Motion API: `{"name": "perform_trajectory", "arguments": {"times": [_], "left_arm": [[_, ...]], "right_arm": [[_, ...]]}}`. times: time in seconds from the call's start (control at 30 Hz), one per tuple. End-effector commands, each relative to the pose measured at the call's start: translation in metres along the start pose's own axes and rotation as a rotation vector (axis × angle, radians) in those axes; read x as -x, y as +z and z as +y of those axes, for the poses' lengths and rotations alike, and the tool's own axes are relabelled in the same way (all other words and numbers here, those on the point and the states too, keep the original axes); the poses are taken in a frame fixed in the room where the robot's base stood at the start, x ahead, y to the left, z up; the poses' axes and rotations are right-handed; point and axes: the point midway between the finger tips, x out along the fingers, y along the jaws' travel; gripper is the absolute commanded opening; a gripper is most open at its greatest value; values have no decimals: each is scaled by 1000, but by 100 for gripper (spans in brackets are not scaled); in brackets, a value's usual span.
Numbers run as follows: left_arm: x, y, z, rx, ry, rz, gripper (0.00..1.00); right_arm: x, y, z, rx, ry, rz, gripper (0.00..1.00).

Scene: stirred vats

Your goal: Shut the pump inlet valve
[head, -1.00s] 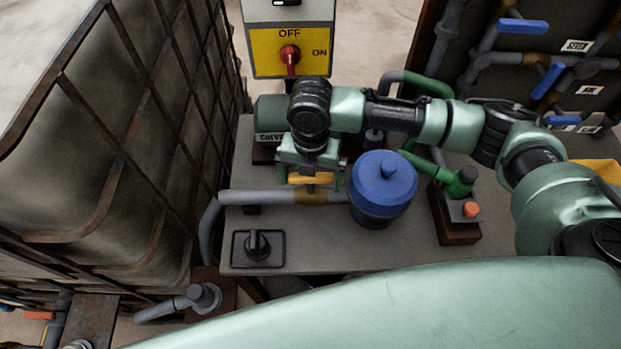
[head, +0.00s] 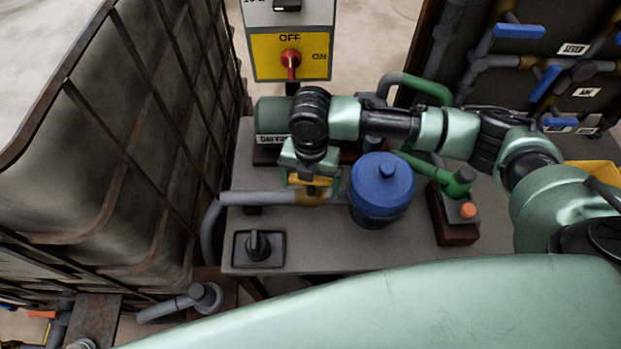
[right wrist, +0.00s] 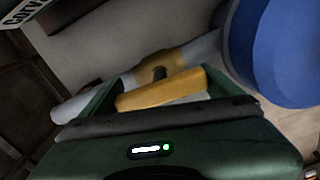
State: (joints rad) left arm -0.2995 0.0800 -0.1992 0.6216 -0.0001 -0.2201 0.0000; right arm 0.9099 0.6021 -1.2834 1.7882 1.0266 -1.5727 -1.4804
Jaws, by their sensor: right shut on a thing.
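The pump inlet valve has a yellow lever handle (head: 319,181) above a brass body (head: 312,198) set in a grey pipe (head: 258,197). My right gripper (head: 309,178) reaches down over the valve and is shut on the yellow handle. In the right wrist view the handle (right wrist: 160,94) lies between the green fingers, above the brass body (right wrist: 168,64) and its dark stem. The handle lies roughly along the pipe, at a slight angle to it. The gripper hides part of the handle in the head view. My left gripper is not in view.
A blue-lidded strainer pot (head: 381,190) stands close right of the valve. A black rotary knob (head: 258,246) is in front. A red OFF/ON switch (head: 290,61) stands behind. A caged tank (head: 120,150) fills the left. A green pipe fitting (head: 455,184) stands right.

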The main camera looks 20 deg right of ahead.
Motion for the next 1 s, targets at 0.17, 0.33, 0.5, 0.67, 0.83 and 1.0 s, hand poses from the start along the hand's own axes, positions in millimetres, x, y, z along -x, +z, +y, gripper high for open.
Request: {"name": "perform_trajectory", "arguments": {"times": [0.17, 0.33, 0.5, 0.67, 0.83, 1.0], "left_arm": [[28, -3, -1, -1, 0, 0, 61], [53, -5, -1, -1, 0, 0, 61], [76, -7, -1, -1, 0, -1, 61], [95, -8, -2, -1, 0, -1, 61], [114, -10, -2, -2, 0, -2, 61], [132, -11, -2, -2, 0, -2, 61]], "right_arm": [[7, 0, -1, -123, -5, 2, 52], [8, 0, -1, -279, -4, 1, 52], [8, 0, -1, -441, -4, 2, 52], [7, 0, -1, -594, -4, 1, 52], [7, 0, -1, -756, -4, 0, 52], [6, 0, -1, -918, -4, 0, 52]]}}
